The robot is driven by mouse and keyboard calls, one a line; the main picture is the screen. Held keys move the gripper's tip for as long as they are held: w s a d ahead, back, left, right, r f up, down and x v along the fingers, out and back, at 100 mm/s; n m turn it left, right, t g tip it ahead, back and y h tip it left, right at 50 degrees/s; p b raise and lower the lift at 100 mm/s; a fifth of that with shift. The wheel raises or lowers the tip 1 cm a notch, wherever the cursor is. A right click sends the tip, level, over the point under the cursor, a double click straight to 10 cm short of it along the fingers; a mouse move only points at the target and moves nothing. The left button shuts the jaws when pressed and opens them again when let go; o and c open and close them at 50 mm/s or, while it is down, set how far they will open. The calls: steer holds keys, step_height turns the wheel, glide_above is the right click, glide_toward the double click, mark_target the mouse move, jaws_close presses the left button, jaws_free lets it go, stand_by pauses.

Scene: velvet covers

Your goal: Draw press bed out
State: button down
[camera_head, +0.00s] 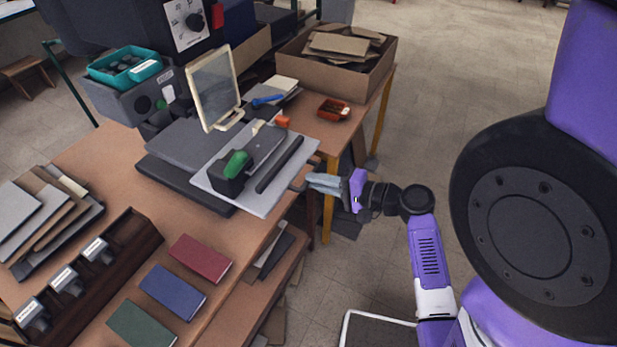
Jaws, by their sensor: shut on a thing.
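The press bed (268,205) is a pale grey plate that juts from the dark press base (185,188) over the table's right edge. A dark fixture with a green part (236,163) and a black bar (280,165) sit on it. A small dark handle (296,187) sticks out from the bed's right side. My gripper (308,182) comes in from the right and is shut on this handle. The fingers hide part of the handle. The press head (150,20) with a dial and red knob stands behind, and a clear framed guard (213,88) stands upright at the bed's back.
Red (200,258), blue (172,291) and green (142,325) covers lie on the table (100,160) in front. A wooden rack (120,240) holds metal blocks. A cardboard box (335,75) and a small red tray (333,108) are behind. Open floor lies right of the table.

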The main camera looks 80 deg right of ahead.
steer(key=shift+s+f, duration=0.15)
steer(key=shift+s, duration=0.15)
steer(key=c, duration=1.5)
jaws_free()
steer(key=shift+o, duration=0.2)
steer(key=b+v, duration=0.1)
steer(key=v, duration=0.6)
steer(key=shift+s+a, duration=0.15)
steer(key=shift+s, duration=0.2)
